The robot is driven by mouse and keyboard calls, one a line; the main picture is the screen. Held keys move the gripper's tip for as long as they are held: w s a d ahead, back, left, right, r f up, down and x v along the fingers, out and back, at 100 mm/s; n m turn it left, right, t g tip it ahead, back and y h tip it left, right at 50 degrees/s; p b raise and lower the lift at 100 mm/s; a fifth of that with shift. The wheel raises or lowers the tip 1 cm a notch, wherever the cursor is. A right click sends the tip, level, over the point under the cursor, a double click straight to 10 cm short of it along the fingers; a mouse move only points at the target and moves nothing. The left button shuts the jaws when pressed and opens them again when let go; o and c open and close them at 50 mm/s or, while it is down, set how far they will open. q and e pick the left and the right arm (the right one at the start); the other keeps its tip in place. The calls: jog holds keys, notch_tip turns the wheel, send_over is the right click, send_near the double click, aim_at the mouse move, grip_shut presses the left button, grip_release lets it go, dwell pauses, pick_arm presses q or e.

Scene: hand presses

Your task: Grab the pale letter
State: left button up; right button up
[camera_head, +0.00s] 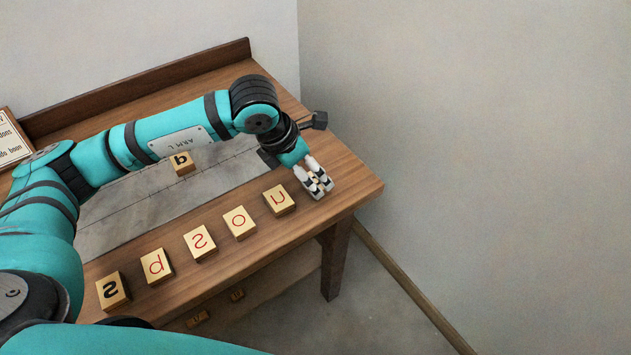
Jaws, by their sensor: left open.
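Wooden letter blocks stand in a row along the front of the table: one with a black letter (112,291) at the left end, then red-lettered blocks (156,266), (200,243), (239,222) and (279,199). Another black-lettered block (182,163) sits on the grey plate behind the row. I cannot tell which one is the pale letter. My left gripper (316,184) is open at the table's right end, just right of the last red-lettered block. Its white fingers point down; small tan patches show between them, and I cannot tell whether a block is there. My right gripper is out of view.
The wooden table (345,180) has a raised back edge. The grey plate (120,205) lies on it, partly under my left arm. A framed sign (10,142) stands at the far left. Small blocks (197,318) lie below the table. Open floor lies to the right.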

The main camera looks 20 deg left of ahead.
aim_at(315, 181)
pick_arm(q)
jog(key=p+x, duration=0.1)
jog(key=x, duration=0.4)
jog(key=shift+w+a+f, duration=0.1)
jog(key=shift+w+f, duration=0.05)
jog(key=shift+w, duration=0.1)
jog(key=c, duration=1.2)
jog(key=shift+r, duration=0.2)
